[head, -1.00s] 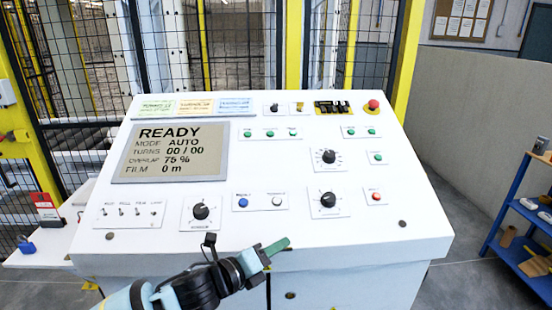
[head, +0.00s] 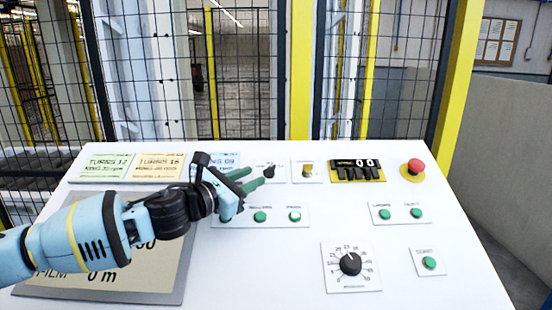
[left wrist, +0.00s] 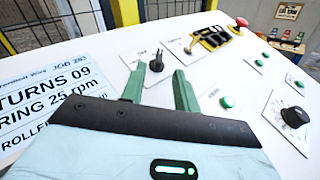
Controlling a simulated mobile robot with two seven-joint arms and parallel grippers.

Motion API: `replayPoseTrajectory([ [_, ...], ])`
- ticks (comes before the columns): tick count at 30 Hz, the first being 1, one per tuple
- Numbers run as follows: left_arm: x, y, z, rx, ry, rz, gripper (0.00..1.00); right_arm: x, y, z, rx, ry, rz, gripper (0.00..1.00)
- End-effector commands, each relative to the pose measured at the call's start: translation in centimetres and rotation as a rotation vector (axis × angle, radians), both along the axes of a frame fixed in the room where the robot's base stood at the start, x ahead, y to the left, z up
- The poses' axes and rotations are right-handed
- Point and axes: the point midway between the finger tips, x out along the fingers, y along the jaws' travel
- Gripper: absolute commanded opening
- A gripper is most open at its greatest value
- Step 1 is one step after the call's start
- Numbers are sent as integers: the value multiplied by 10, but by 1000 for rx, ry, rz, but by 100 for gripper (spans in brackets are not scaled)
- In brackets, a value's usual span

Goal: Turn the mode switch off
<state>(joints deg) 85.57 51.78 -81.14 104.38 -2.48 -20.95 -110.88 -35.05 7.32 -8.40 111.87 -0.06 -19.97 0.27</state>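A small black rotary knob, likely the mode switch (head: 268,171), sits on a white plate in the panel's top row. Its label is too small to read. It also shows in the left wrist view (left wrist: 156,62), just beyond my fingertips. My left gripper (head: 247,179) is just left of the knob in the head view, with its two green fingers apart and nothing between them. In the left wrist view the left gripper's fingers (left wrist: 158,82) point toward the knob, which lies between their lines. I see no contact. My right gripper is out of view.
Green buttons (head: 295,216) line the row below. My arm covers part of the display (head: 165,270). A mesh fence stands behind the panel.

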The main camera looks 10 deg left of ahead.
Motion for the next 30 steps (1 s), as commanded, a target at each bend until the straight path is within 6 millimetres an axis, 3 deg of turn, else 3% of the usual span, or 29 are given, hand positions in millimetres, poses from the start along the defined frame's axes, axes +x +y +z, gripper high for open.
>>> replayPoseTrajectory([
  [10, 5, -2, 1, 9, -6, 2, 31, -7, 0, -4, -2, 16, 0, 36],
  [22, 50, -28, 2, 7, -6, 4, 31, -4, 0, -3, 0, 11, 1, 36],
  [30, 66, -37, 2, 7, -6, 4, 31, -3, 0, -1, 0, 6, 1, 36],
])
